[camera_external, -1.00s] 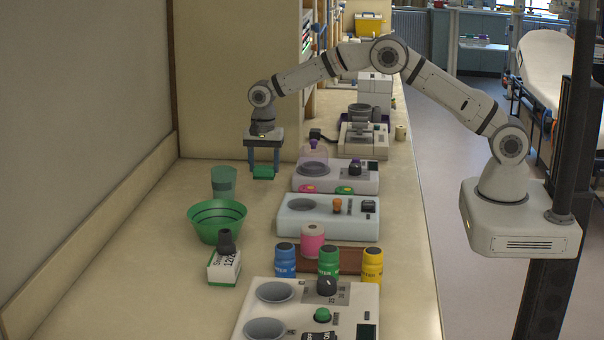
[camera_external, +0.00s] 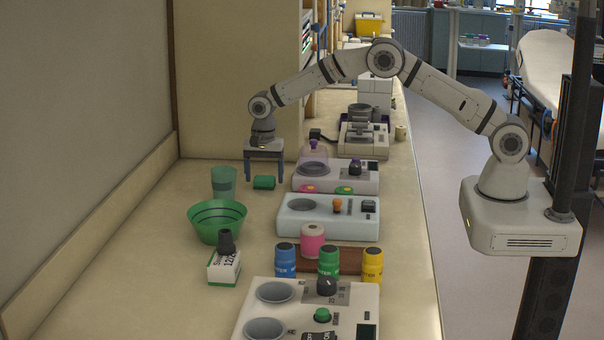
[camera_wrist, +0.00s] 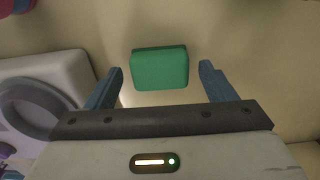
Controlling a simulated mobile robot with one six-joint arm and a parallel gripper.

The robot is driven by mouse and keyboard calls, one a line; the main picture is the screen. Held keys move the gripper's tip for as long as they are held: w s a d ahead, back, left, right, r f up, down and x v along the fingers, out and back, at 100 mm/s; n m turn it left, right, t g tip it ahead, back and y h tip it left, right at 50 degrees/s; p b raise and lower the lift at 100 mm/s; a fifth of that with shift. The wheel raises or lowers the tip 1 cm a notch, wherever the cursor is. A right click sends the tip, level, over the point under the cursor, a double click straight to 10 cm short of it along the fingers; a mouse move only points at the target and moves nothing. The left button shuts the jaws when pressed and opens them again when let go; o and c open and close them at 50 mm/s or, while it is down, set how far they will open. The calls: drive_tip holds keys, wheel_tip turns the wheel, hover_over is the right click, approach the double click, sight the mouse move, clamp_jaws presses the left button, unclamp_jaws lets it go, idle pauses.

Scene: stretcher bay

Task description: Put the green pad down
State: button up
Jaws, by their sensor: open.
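The green pad (camera_external: 264,182) is a small green block lying on the beige counter, left of the white device with the purple-topped dome. My gripper (camera_external: 264,178) is open and empty just above and around the pad's place in the external view. In the wrist view the green pad (camera_wrist: 160,68) lies beyond the two blue fingers, between their lines and apart from both. The open gripper (camera_wrist: 163,80) shows a clear gap on each side of the pad.
A green cup (camera_external: 223,182) and a green bowl (camera_external: 216,220) stand to the left and front. White devices (camera_external: 328,217) line the right side of the counter (camera_external: 130,250). A tall cabinet panel (camera_external: 235,80) rises behind my gripper. Bare counter lies to the left.

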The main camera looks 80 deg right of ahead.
sight(264, 177)
drive_tip(key=shift+r, duration=0.1)
wheel_tip(264, 177, up, 12)
drive_tip(key=b, duration=0.3)
drive_tip(key=s+a+r+n, duration=0.3)
drive_tip(key=s+r+n, duration=0.1)
drive_tip(key=s+r, duration=0.5)
drive_tip(key=s+a+r+n+t, duration=0.15)
drive_tip(key=s+n, duration=0.25)
drive_tip(key=s, duration=0.7)
drive_tip(key=s+a+r+n+t, duration=0.1)
drive_tip(key=s+r+n, duration=0.3)
drive_tip(key=s, duration=0.7)
drive_tip(key=s+f+n, duration=0.3)
drive_tip(key=s, duration=0.4)
drive_tip(key=s+a+f+n, duration=0.1)
drive_tip(key=s+f+n, duration=0.2)
drive_tip(key=s, duration=0.4)
drive_tip(key=shift+a+f+t, duration=0.25)
drive_tip(key=shift+t, duration=0.2)
